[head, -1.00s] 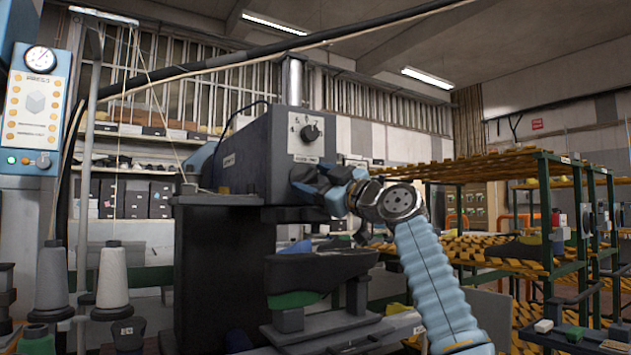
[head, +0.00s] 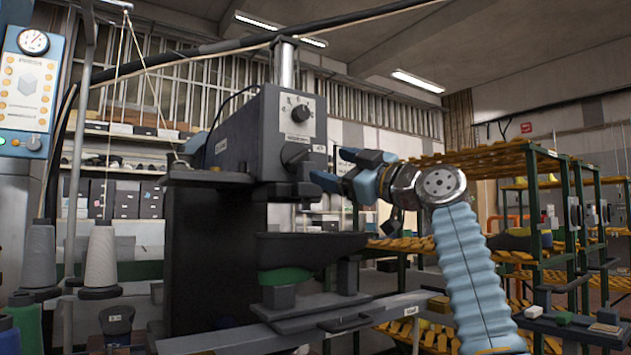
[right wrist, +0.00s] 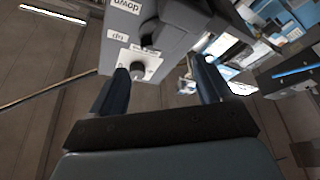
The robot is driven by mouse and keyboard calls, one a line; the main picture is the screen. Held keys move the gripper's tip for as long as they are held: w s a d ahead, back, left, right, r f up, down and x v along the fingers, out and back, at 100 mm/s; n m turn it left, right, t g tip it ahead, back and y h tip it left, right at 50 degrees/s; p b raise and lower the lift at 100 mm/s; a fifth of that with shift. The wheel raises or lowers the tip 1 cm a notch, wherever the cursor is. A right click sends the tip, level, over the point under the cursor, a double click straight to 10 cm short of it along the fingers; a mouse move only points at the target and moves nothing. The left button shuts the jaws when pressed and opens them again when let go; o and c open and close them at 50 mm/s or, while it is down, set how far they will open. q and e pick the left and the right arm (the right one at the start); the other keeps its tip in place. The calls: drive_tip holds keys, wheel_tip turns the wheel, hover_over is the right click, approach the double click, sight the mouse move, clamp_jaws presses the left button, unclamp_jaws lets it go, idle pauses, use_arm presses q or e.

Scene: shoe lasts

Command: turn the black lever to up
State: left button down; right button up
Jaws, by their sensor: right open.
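The black lever (head: 298,158) is on the front of the grey machine head (head: 245,150), below a dial knob (head: 301,113). In the head view its lower part is close to my right gripper, and its exact angle is hard to tell. In the right wrist view the lever (right wrist: 150,36) shows as a dark piece beside the labels "down" (right wrist: 125,5) and "up" (right wrist: 117,33). My right gripper (head: 338,172) is open and empty, just to the right of the lever. In the right wrist view its two fingers (right wrist: 162,85) stand apart, with the dial knob between them. My left gripper is not in view.
Below the machine head are a dark shoe-last form (head: 305,248) and a lower bracket (head: 290,300). Thread cones (head: 100,262) stand at the left. A green rack with yellow-black shelves (head: 535,200) stands at the right.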

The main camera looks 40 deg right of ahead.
use_arm(q)
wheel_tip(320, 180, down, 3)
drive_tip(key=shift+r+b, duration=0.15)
drive_tip(key=shift+b, duration=0.7)
use_arm(e)
drive_tip(key=v, duration=0.5)
drive_tip(key=shift+s, duration=0.1)
